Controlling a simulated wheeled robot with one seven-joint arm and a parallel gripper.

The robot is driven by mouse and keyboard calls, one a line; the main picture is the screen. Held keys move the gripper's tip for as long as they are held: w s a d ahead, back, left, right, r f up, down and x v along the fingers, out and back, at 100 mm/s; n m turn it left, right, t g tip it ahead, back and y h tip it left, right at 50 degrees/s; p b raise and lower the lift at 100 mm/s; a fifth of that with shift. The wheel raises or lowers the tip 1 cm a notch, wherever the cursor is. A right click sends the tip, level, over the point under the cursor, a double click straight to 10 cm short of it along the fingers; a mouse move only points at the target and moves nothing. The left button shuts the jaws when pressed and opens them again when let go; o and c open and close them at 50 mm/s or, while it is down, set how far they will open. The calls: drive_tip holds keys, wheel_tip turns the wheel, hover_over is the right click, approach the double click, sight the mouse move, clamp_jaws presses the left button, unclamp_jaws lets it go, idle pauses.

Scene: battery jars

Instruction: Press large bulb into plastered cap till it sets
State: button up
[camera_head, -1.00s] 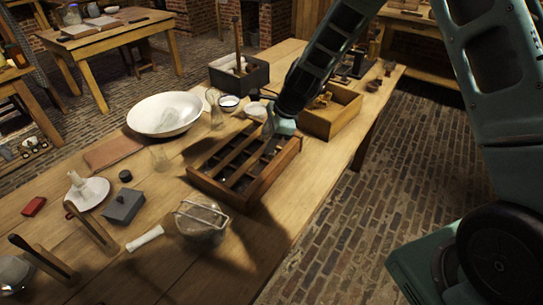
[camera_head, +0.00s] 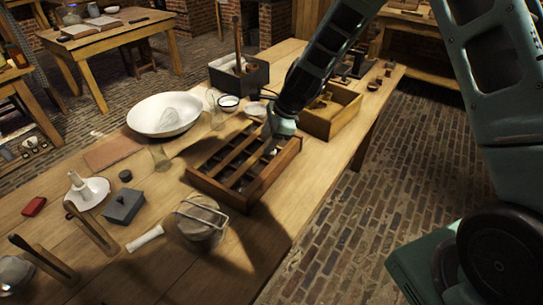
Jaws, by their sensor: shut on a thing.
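My gripper (camera_head: 270,132) is at the far end of the compartmented wooden tray (camera_head: 234,203), reaching down over it. Its fingers are small and partly hidden in this view. Something small and pale shows at the fingers, too small to make out as a bulb. I cannot pick out the large bulb or the plastered cap for certain. The tray has dark slots split by wooden bars.
A lidded jar (camera_head: 200,226) stands in front. A wooden box (camera_head: 345,122) and a dark crate (camera_head: 255,82) are behind. The right table edge is close.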

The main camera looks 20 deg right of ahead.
drive_tip(key=shift+f, duration=0.1)
drive_tip(key=o, duration=1.1)
drive_tip(key=shift+o, duration=0.2)
drive_tip(key=v, duration=1.7)
drive_tip(key=s+a+n+g+h, duration=0.1)
drive_tip(key=s+a+n, duration=0.5)
drive_tip(key=s+n, duration=0.15)
drive_tip(key=s+a+n+g, duration=0.1)
drive_tip(key=s+a+n, duration=0.4)
drive_tip(key=s+n, duration=0.3)
drive_tip(key=s+n+h, duration=0.2)
drive_tip(key=s+n, duration=1)
drive_tip(key=s, duration=0.2)
drive_tip(key=shift+s+f+g, duration=0.2)
drive_tip(key=shift+s+g, duration=0.05)
drive_tip(key=shift+g, duration=0.15)
